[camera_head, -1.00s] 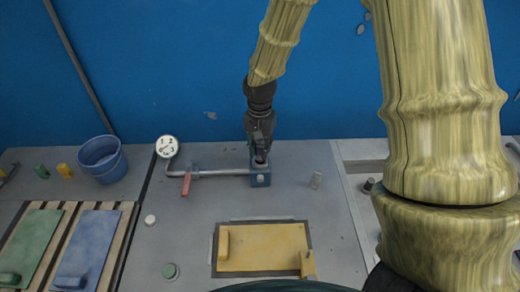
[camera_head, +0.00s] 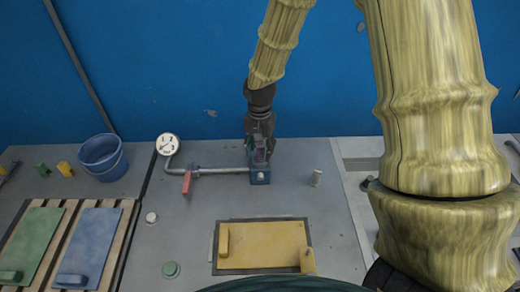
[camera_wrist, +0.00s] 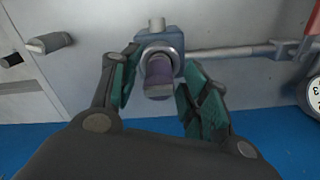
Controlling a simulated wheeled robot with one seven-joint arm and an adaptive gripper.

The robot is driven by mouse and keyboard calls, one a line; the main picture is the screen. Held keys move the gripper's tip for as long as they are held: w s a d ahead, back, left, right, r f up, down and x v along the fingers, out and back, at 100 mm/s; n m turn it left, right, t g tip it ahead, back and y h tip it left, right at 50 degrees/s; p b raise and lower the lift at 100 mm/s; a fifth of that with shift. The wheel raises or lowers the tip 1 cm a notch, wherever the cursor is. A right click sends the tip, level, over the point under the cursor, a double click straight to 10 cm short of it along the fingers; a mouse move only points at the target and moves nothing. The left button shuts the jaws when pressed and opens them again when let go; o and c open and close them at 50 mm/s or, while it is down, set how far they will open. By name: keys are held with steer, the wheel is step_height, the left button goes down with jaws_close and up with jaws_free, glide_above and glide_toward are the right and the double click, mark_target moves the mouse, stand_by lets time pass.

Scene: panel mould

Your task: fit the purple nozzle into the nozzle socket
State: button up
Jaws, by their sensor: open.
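The purple nozzle (camera_wrist: 159,72) stands in the round opening of the blue nozzle socket (camera_wrist: 143,40), between my fingers in the wrist view. Its end towards the wrist camera is grey. How deep it sits cannot be told. In the head view the nozzle (camera_head: 260,156) is a small purple patch above the socket block (camera_head: 260,177), partly hidden by my fingers. My gripper (camera_wrist: 156,84) is open, with one green-padded finger on each side of the nozzle and visible gaps between. In the head view my gripper (camera_head: 260,146) is right over the socket.
A pipe (camera_head: 222,171) with a red lever (camera_head: 187,183) and a gauge (camera_head: 168,145) runs left from the socket. A small grey cylinder (camera_head: 316,177) stands to the right. A yellow panel (camera_head: 265,245) lies in front. A blue bucket (camera_head: 103,158) stands at left.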

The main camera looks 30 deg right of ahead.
mark_target(260, 147)
step_height(260, 147, up, 12)
steer(key=b, duration=0.3)
steer(key=shift+f, duration=0.15)
stand_by(0.4)
stand_by(0.4)
